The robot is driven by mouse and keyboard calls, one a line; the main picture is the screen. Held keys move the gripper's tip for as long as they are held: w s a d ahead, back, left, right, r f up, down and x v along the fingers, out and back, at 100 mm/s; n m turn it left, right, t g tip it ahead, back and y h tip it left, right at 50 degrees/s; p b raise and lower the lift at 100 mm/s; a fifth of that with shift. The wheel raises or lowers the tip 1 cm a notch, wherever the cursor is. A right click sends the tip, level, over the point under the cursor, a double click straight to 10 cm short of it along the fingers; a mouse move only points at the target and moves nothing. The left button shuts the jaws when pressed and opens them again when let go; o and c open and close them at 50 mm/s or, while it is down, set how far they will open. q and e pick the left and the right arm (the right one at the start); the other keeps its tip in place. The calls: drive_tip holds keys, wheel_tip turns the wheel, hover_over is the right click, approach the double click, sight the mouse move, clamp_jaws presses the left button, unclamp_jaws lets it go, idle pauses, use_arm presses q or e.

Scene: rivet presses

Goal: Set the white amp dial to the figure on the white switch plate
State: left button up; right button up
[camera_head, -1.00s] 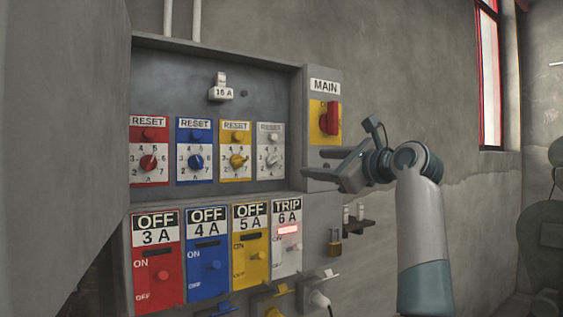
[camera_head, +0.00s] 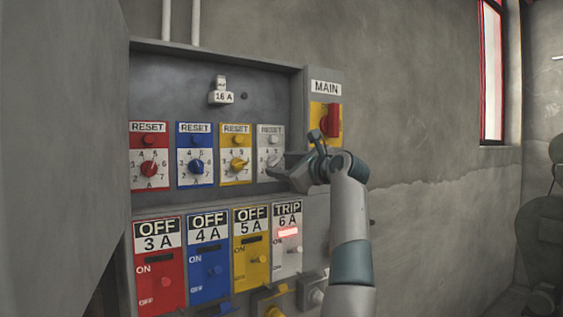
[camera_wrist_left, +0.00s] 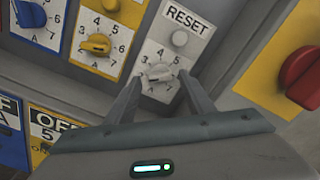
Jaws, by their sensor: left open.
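The white amp dial (camera_wrist_left: 160,73) shows in the wrist view on a white plate under a RESET button, with figures around it. I cannot tell its exact setting. In the head view its white panel (camera_head: 270,140) is partly hidden by my gripper. My left gripper (camera_head: 276,171) is open in front of it. In the wrist view its fingers (camera_wrist_left: 160,82) stand either side of the dial; I cannot tell whether they touch it. The white switch plate (camera_head: 287,258) below reads TRIP and 6 A, with a lit red-pink window.
Red (camera_head: 149,169), blue (camera_head: 196,168) and yellow (camera_head: 237,165) dials sit left of the white one. A red main switch (camera_head: 334,119) is close to my wrist on the right. Coloured switch plates line the lower row. The cabinet wall (camera_head: 65,150) fills the left side.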

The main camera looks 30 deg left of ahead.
use_arm(q)
drive_tip(key=shift+w+a, duration=0.15)
drive_tip(key=shift+a, duration=0.15)
use_arm(e)
drive_tip(key=shift+w+a+r, duration=0.1)
drive_tip(key=shift+r, duration=0.05)
use_arm(q)
drive_tip(key=c, duration=1)
drive_tip(key=shift+c, duration=0.2)
